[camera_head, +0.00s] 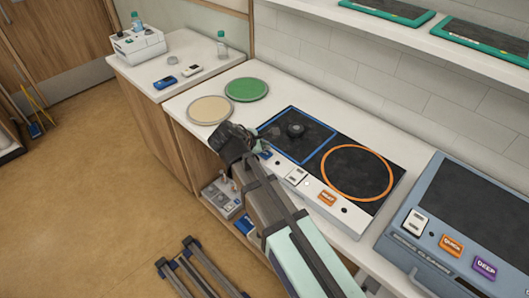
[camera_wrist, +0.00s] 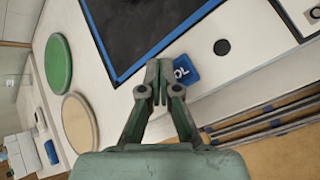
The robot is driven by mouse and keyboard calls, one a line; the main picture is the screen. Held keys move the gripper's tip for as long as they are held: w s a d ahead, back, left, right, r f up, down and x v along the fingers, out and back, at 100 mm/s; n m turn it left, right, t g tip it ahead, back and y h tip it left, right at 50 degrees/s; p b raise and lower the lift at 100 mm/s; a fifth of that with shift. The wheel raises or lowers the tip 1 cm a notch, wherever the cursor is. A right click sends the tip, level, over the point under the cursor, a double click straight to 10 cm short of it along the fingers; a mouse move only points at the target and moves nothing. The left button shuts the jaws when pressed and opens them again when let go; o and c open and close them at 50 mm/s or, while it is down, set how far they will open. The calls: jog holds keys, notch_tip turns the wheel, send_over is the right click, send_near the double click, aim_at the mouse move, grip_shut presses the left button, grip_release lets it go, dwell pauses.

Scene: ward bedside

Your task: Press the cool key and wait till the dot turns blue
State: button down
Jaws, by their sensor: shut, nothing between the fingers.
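The blue cool key (camera_wrist: 185,70) is on the front strip of the hob-like panel, partly hidden by my fingers in the wrist view; only "OL" of its label shows. In the head view a small blue part of the cool key (camera_head: 266,154) shows beside my gripper. My gripper (camera_wrist: 158,68) is shut and empty, its tips at the key's left edge in the wrist view. I cannot tell whether they touch it. A round dot (camera_wrist: 222,47) beside the key looks black, not blue.
A blue-grey unit (camera_head: 420,245) stands at right. Green (camera_head: 247,89) and beige (camera_head: 211,110) discs lie left.

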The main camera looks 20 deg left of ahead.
aim_at(264, 153)
jog(key=shift+f, duration=0.2)
jog(key=shift+f, duration=0.25)
jog(key=shift+f, duration=0.35)
dwell(1.0)
jog(key=shift+r, duration=0.1)
jog(key=shift+r+p, duration=0.65)
jog(key=shift+r, duration=0.05)
jog(key=shift+r, duration=0.1)
jog(key=shift+r+p, duration=1.95)
jog(key=shift+r, duration=0.5)
